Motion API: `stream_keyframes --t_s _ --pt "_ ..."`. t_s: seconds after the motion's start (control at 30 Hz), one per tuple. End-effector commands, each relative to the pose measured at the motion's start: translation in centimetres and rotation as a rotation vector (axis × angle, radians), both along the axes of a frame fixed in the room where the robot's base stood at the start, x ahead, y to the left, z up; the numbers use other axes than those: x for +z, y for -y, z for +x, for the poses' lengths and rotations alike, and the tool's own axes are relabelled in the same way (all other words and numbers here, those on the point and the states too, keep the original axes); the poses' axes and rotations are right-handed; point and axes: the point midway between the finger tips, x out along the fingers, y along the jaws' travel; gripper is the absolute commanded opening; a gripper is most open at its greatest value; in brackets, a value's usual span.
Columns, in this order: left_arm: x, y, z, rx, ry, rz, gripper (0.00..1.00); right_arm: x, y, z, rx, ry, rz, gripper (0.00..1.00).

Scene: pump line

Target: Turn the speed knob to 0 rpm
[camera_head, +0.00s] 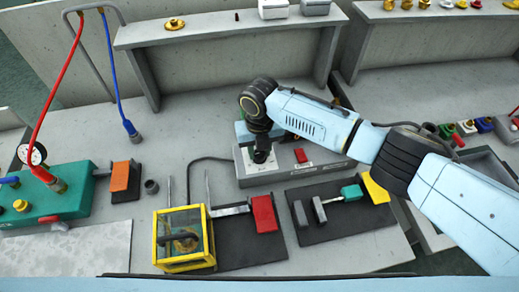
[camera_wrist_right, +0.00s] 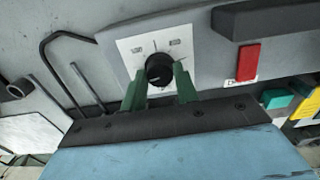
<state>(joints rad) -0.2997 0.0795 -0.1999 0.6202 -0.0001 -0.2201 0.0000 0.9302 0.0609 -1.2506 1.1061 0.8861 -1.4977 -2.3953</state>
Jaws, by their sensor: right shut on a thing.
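The black round speed knob (camera_wrist_right: 159,69) sits on a white dial plate (camera_wrist_right: 135,50) of a grey control box. In the right wrist view the two green fingers of my right gripper (camera_wrist_right: 161,80) stand on either side of the knob and are shut on it. The scale marks are too small to read. In the head view my right gripper (camera_head: 261,153) points down at the control box (camera_head: 290,170), and the wrist and gripper hide most of the knob. My left gripper is not in view.
A red switch (camera_head: 300,155) sits beside the dial. In front are a yellow-framed clear box (camera_head: 183,265), a red-handled clamp (camera_head: 264,213) and a dark mat (camera_head: 340,222) with tools. A green manifold (camera_head: 45,205) with hoses stands left. A shelf (camera_head: 225,32) rises behind.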

Motion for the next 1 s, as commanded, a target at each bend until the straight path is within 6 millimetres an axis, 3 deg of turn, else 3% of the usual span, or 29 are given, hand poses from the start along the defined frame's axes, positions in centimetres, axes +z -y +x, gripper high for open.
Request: stream_keyframes --t_s 0.5,1.0 --pt "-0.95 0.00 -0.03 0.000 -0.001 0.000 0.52 0.02 -0.04 -0.01 0.331 0.000 0.000 0.07" --pt "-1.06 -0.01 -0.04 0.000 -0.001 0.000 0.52 0.05 -0.02 -0.03 0.389 -0.001 0.000 0.07"
